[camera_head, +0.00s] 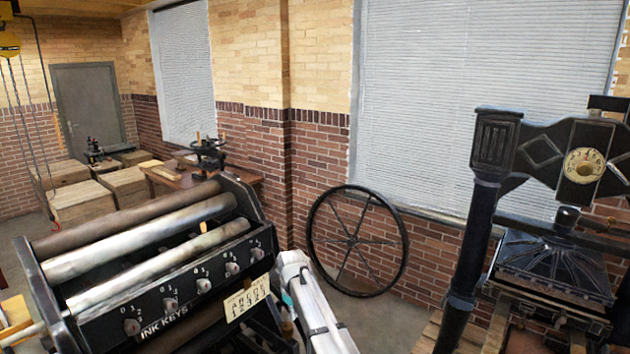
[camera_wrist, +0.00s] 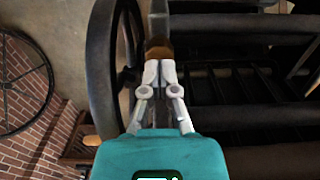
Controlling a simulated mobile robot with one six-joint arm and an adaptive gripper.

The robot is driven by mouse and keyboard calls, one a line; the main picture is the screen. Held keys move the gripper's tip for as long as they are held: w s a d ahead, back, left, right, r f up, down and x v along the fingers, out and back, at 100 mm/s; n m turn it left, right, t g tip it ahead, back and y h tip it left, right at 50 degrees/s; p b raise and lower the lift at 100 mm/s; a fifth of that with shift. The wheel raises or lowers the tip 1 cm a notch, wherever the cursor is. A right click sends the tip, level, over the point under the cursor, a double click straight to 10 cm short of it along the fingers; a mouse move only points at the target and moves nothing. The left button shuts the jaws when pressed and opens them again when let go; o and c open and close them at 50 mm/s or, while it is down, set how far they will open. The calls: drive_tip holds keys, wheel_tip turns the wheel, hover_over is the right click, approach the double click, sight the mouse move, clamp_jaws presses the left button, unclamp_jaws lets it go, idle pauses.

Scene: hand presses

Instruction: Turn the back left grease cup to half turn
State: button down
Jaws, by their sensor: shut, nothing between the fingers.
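My gripper (camera_wrist: 158,66) shows in the wrist view, with its pale fingers together and nothing between them. The fingertips point at a brown, band-like part (camera_wrist: 158,48) with a grey metal piece (camera_wrist: 158,22) above it. I cannot tell whether they touch it, or whether it is a grease cup. In the head view my white arm reaches down beside the ink key press (camera_head: 95,262), and my fingertips do not show there. No grease cup can be picked out for certain in either view.
A row of ink key knobs (camera_head: 203,285) and a card (camera_head: 248,299) are on the press's front. A dark spoked wheel (camera_head: 316,243) leans on the brick wall. A black hand press (camera_head: 466,270) with a round dial (camera_head: 584,165) stands right. Crates (camera_head: 80,203) stand back left.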

sight(287, 329)
drive_tip(key=shift+w+d+r, duration=0.3)
drive_tip(key=shift+w+d, duration=0.1)
drive_tip(key=shift+w, duration=0.25)
drive_tip(key=shift+f, duration=0.2)
drive_tip(key=shift+f+b, duration=3.3)
drive_tip(key=shift+f, duration=0.05)
drive_tip(key=shift+a, duration=0.25)
drive_tip(key=shift+s+a, duration=0.3)
drive_tip(key=shift+s, duration=0.25)
drive_tip(key=shift+s+a, duration=0.35)
drive_tip(key=shift+a, duration=0.1)
drive_tip(key=shift+s+d, duration=0.2)
drive_tip(key=shift+s, duration=0.15)
